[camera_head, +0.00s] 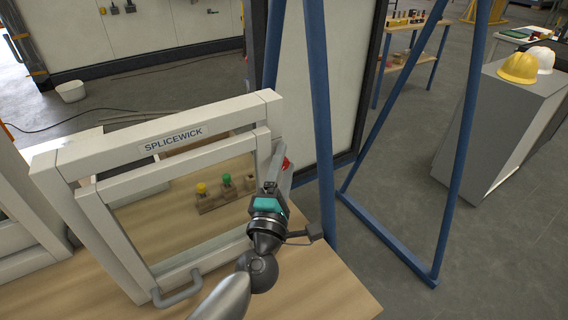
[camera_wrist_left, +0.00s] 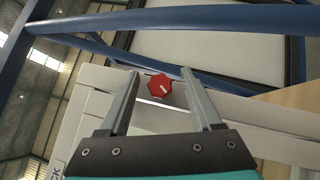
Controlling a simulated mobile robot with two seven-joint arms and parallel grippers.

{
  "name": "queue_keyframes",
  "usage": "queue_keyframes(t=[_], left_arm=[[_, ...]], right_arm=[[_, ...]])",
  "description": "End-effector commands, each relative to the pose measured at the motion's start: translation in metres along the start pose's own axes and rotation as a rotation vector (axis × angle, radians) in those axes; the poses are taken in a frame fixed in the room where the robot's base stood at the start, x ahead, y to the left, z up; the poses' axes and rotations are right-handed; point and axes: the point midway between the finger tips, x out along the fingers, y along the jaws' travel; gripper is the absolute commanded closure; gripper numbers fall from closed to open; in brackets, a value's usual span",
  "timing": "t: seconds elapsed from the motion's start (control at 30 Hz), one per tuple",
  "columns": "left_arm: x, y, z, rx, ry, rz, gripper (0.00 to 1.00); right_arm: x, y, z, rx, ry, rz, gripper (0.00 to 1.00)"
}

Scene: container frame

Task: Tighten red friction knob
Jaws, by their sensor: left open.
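The red friction knob (camera_wrist_left: 159,85) is on the side of a white frame (camera_wrist_left: 140,115) and has a pale mark on its face. In the left wrist view it sits between the two open fingers of my left gripper (camera_wrist_left: 160,88), with a gap on each side. In the head view my left gripper (camera_head: 280,160) is at the right side of the SPLICEWICK frame (camera_head: 75,155). Only a bit of the red knob (camera_head: 286,163) shows there, mostly hidden by the gripper. My right gripper is in neither view.
The frame has a glazed sash with a grey handle (camera_head: 177,288) and stands on a wooden table (camera_head: 310,285). Behind the glass is a small wooden block (camera_head: 215,200) with yellow and green pieces. Blue metal legs (camera_head: 322,120) stand close to the right of my left gripper.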

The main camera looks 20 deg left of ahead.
Motion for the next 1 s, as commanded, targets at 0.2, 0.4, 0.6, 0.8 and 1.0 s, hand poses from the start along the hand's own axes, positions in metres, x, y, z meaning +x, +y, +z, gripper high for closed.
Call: queue_keyframes(t=[0.2,0.4,0.6,0.8,1.0], left_arm=[[-0.0003,-0.0001,0.0,-0.001,0.0,0.0,0.43],[-0.0004,-0.0001,0.0,-0.001,0.0,0.0,0.66],[-0.0005,-0.0002,-0.0001,-0.001,0.0,0.0,0.88],[-0.0006,-0.0004,-0.0001,0.0,0.0,-0.001,1.0],[-0.0006,-0.0002,0.0,0.001,0.0,-0.002,1.0]], right_arm=[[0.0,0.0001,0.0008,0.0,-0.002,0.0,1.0],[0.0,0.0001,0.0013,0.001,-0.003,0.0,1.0],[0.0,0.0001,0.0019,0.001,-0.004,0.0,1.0],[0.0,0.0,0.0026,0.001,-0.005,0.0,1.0],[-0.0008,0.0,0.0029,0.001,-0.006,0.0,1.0]])
